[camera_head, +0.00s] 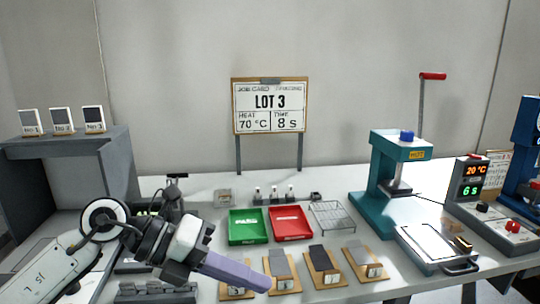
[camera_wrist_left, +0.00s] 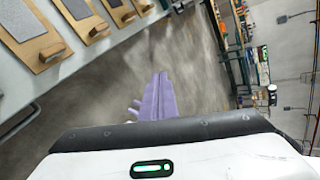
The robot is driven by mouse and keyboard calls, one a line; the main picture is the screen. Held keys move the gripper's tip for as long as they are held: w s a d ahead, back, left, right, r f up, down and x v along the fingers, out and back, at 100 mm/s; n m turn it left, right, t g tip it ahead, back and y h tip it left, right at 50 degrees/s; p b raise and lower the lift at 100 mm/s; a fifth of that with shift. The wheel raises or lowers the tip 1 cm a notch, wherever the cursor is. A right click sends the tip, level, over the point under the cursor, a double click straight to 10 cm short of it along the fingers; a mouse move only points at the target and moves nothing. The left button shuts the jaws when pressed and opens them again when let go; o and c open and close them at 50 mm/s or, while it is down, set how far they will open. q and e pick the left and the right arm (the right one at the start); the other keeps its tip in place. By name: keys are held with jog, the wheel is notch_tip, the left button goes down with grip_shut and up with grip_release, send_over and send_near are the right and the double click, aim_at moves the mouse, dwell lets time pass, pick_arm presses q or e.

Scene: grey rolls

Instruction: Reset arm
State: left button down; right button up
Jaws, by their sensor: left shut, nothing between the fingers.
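My left arm (camera_head: 110,235) comes in from the left in the head view. Its gripper (camera_head: 262,282) has purple fingers, held together with nothing between them. In the head view the fingertips overlap the nearest wooden board at the bench's front edge. In the left wrist view the shut purple fingers (camera_wrist_left: 159,98) point out over the grey floor, with the bench edge to the left. My right gripper is in neither view.
A teal press (camera_head: 373,215) and a control box (camera_head: 470,190) stand right. A grey shelf (camera_head: 110,150) stands left.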

pick_arm(q)
jog(key=s+d+r+n+h, duration=0.2)
jog(key=s+d+n+h, duration=0.1)
jog(key=d+h, duration=0.25)
jog(key=w+a+f+n+t+y, duration=0.2)
jog(key=a+f+n+t+y, duration=0.45)
jog(key=n, duration=0.75)
jog(key=w+a+f+n+t+y, duration=0.1)
jog(key=a+f+n+t+y, duration=0.2)
jog(key=a+f+n+t, duration=0.7)
jog(key=s+f+n+g+y, duration=0.2)
jog(key=s+f+n+g, duration=0.2)
jog(key=s+f, duration=0.5)
jog(key=s+a+f+n+g+y, duration=0.1)
jog(key=s+f+n+g+y, duration=0.2)
jog(key=s+f, duration=0.6)
notch_tip(320, 180, down, 4)
jog(key=n+g, duration=0.2)
jog(key=shift+s+a+f+n, duration=0.2)
jog(key=shift+a+f+n, duration=0.05)
jog(key=shift+a+n, duration=0.05)
